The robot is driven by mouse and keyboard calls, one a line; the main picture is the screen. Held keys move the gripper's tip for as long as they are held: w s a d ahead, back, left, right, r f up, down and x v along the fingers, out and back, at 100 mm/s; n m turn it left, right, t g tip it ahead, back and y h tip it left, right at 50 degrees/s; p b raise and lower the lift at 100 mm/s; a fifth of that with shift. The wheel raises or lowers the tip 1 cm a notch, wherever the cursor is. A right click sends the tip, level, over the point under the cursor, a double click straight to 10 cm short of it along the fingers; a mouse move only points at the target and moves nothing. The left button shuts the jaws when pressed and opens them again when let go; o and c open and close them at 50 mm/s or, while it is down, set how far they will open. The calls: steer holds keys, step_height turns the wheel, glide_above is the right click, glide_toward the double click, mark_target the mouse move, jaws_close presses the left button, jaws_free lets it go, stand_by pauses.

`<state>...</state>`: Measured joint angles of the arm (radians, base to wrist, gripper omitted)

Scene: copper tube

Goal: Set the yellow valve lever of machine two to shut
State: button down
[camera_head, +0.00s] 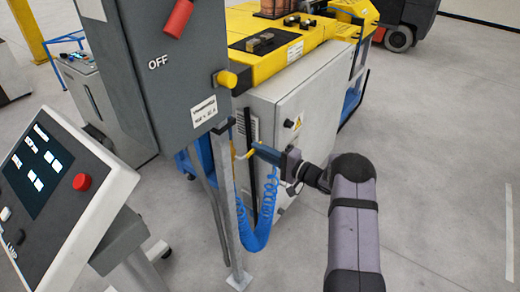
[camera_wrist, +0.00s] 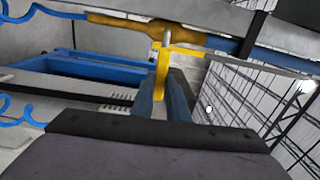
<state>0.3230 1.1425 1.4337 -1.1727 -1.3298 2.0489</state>
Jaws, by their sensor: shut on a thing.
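The yellow valve lever (camera_wrist: 162,72) stands between my two blue fingers in the wrist view, and my gripper (camera_wrist: 164,92) is shut on it. Its upper end meets a pale pin beside a brass-coloured fitting (camera_wrist: 130,24) on a blue pipe. In the head view my gripper (camera_head: 257,150) reaches in from the right, and a short part of the yellow lever (camera_head: 243,155) shows at its tip. The fingers hide part of the lever. I cannot read any open or shut marking for the valve.
A grey post (camera_head: 229,200) and a coiled blue hose (camera_head: 262,225) are close to my gripper. A grey switch box (camera_head: 160,75) with a red handle stands left. A grey cabinet (camera_head: 300,105) stands behind. The floor at right is clear.

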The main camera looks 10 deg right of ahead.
steer(key=shift+f+m, duration=0.2)
steer(key=shift+m, duration=0.1)
steer(key=c, duration=1.7)
jaws_free()
steer(key=shift+d, duration=0.1)
steer(key=shift+b+v, duration=1.25)
steer(key=shift+v, duration=2.35)
